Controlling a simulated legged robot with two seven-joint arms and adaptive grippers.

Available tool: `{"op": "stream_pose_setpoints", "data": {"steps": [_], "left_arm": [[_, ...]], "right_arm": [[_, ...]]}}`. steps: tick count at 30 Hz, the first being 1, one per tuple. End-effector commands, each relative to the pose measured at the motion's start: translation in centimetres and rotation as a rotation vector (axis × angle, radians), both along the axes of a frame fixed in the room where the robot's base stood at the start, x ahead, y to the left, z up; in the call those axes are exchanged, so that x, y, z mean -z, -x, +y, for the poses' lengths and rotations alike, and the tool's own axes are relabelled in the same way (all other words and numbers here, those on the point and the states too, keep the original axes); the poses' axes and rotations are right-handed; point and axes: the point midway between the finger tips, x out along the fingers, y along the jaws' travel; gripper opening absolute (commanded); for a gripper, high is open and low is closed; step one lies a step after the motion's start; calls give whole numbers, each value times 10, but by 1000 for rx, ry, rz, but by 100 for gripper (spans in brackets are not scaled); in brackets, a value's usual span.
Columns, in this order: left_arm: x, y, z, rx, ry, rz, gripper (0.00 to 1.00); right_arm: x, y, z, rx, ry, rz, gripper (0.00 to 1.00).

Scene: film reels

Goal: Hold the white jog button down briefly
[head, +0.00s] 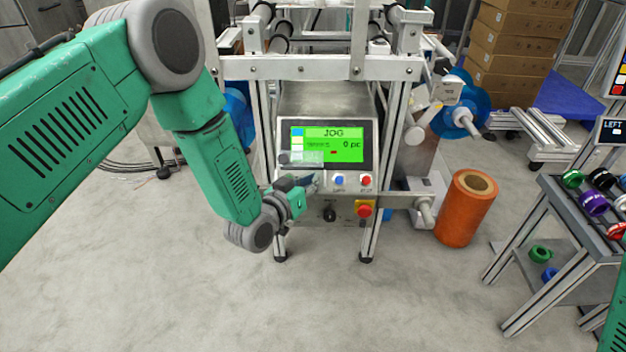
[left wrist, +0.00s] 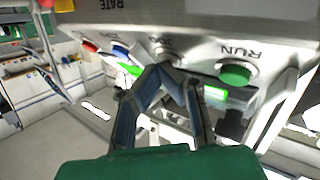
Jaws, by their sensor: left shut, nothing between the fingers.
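The control panel (head: 357,184) stands ahead of me, and its green screen (head: 335,146) reads JOG and 0 pc. The white jog button (left wrist: 167,53) shows in the left wrist view, under its label and left of the green RUN button (left wrist: 236,73). In the head view my left gripper hides the jog button. My left gripper (head: 314,180) is shut and empty, its tips at the panel. In the left wrist view the gripper tips (left wrist: 172,72) overlap the jog button's lower edge; I cannot tell whether it is pressed in. My right gripper is out of view.
A blue button (head: 338,180) and a red button (head: 366,181) sit right of the gripper. A red emergency knob (head: 364,211) and a black knob (head: 329,214) are below. An orange roll (head: 466,212) stands right of the machine. A reel table (head: 562,205) is at far right.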

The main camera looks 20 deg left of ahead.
Motion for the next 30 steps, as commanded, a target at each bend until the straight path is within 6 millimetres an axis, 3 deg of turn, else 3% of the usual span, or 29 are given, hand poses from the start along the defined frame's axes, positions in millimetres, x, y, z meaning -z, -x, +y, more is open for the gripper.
{"op": "stream_pose_setpoints", "data": {"steps": [19,30], "left_arm": [[0,0,0,0,0,1,0],[-13,11,-3,0,0,1,0]], "right_arm": [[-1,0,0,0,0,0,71],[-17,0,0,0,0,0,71]]}}
